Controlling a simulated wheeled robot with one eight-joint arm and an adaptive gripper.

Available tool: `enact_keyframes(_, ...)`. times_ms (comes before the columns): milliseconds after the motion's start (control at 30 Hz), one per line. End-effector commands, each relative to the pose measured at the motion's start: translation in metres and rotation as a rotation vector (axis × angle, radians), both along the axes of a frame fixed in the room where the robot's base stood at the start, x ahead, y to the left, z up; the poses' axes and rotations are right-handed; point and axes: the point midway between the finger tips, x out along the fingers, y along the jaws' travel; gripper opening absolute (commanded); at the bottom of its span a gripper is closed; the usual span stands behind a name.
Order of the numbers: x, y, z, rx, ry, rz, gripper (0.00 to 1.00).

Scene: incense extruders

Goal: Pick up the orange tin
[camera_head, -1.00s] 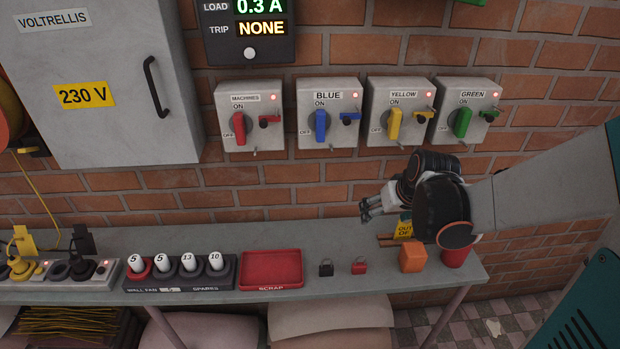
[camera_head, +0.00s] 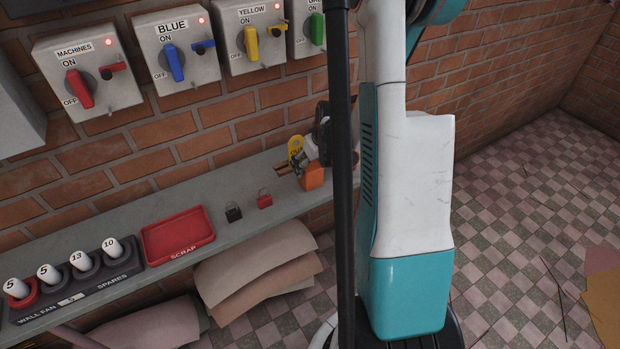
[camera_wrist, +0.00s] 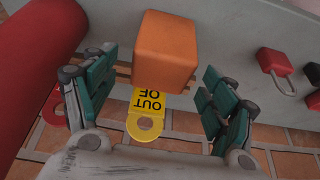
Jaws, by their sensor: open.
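The orange tin (camera_head: 313,178) stands on the grey shelf, partly hidden by my arm and a dark column in the head view. In the wrist view the tin (camera_wrist: 165,50) is a rounded orange block just ahead of my gripper, roughly centred between the fingers. My gripper (camera_wrist: 157,85) is open, with teal-padded fingers spread on both sides of the tin and nothing held. In the head view my gripper (camera_head: 301,163) is mostly hidden, close to the tin at the wall side.
A large red cylinder (camera_wrist: 38,50) is close on the left in the wrist view. A red padlock (camera_head: 264,199), a black padlock (camera_head: 233,212) and a red scrap tray (camera_head: 178,236) share the shelf (camera_head: 130,215).

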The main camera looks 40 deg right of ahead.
Motion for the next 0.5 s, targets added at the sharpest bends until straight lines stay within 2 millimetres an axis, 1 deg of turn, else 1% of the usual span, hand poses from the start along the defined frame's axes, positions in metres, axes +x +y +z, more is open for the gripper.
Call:
enact_keyframes(33, 0.003, 0.0, -0.008, 0.0, 0.0, 0.001, 0.78)
enact_keyframes(100, 0.005, -0.001, -0.013, 0.0, 0.0, 0.0, 0.78)
enact_keyframes(333, 0.008, -0.002, -0.022, 0.0, 0.0, 0.0, 0.78)
enact_keyframes(500, 0.016, -0.003, -0.045, 0.0, 0.0, -0.001, 0.78)
